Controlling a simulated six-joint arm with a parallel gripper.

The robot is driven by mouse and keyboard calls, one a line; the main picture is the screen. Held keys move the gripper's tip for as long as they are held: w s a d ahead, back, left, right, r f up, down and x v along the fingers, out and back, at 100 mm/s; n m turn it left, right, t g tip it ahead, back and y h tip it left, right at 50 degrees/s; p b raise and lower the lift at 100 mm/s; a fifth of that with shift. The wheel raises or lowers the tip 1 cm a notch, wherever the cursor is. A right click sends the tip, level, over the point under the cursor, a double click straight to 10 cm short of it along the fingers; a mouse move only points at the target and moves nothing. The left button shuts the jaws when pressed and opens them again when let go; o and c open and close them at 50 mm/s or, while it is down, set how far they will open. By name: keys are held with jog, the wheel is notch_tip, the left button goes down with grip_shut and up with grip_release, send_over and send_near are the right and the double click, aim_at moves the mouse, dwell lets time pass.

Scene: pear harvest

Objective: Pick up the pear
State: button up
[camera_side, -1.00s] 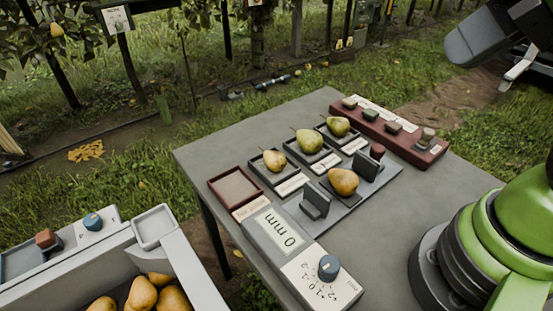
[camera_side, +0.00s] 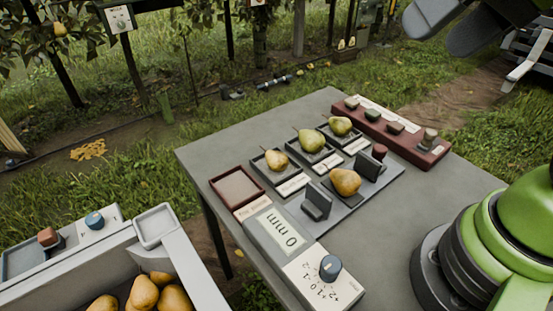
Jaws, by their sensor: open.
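Several pears are in view, and I cannot tell which one the task means. One yellow-brown pear (camera_side: 345,181) rests on a dark pad between two upright grey jaws of a measuring device. Three more sit in dark trays behind it: a yellow pear (camera_side: 276,160), a green pear (camera_side: 311,140) and another green pear (camera_side: 340,126). More pears (camera_side: 144,293) lie in a bin at the lower left. My gripper (camera_side: 455,28) is at the top right, high above the table and apart from every pear. Its dark fingers are apart and empty, and its upper part is cut off.
The grey table (camera_side: 410,207) has an empty red tray (camera_side: 237,187), a display box (camera_side: 290,250) reading 0 mm with a blue knob, and a dark red rack (camera_side: 400,135) of small blocks. A grey bin (camera_side: 188,262) stands lower left. Bare table lies right of the measuring device.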

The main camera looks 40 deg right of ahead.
jog(key=w+a+f+n+g, duration=0.1)
jog(key=w+g, duration=0.1)
jog(key=w, duration=0.7)
jog(key=n+g+h, duration=0.2)
jog(key=n+g, duration=0.1)
jog(key=g, duration=0.1)
send_over(277, 153)
jog(key=f, duration=2.2)
jog(key=shift+w+d+f, duration=0.15)
jog(key=shift+d+f, duration=0.05)
jog(key=shift+d, duration=0.1)
jog(key=shift+a+f, duration=0.15)
jog(key=shift+f, duration=1.4)
jog(key=shift+a+f, duration=0.15)
jog(key=shift+f, duration=1.4)
jog(key=c, duration=1)
